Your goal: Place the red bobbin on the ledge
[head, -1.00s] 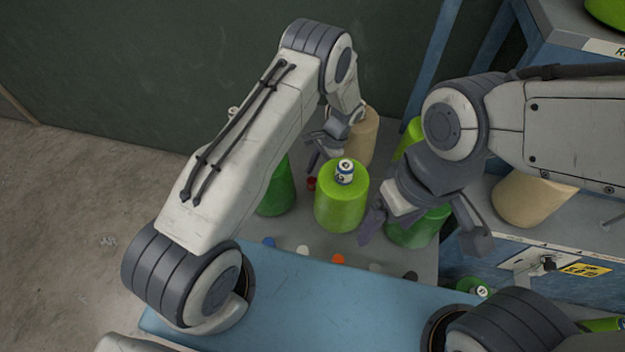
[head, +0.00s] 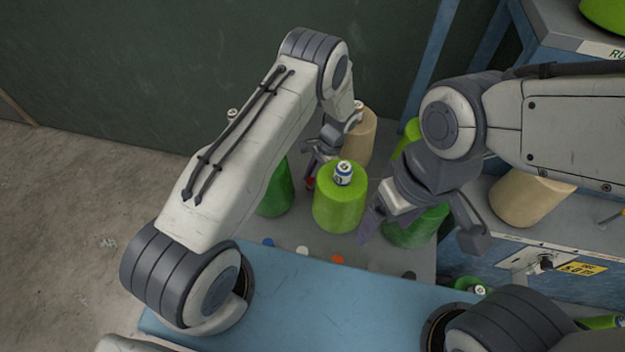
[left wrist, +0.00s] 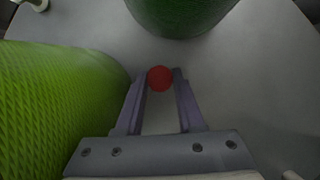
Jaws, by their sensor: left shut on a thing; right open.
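The red bobbin (left wrist: 160,78) is small and sits between the fingertips of my left gripper (left wrist: 160,88) in the left wrist view. The gripper is shut on it. In the head view the bobbin (head: 309,183) is a small red spot at the fingers of my left gripper (head: 313,172), low by the grey surface, behind the lime-green cone. Whether it touches the surface I cannot tell. My right gripper (head: 420,234) is open, its fingers spread in front of a green cone. I cannot tell for sure which surface is the ledge.
A lime-green cone (head: 338,212) with a small can on top stands close beside my left gripper. Darker green cones (head: 276,195) and a beige cone (head: 360,142) stand around. Blue, white and orange discs lie in a row on the grey surface. A blue cabinet (head: 575,270) is at right.

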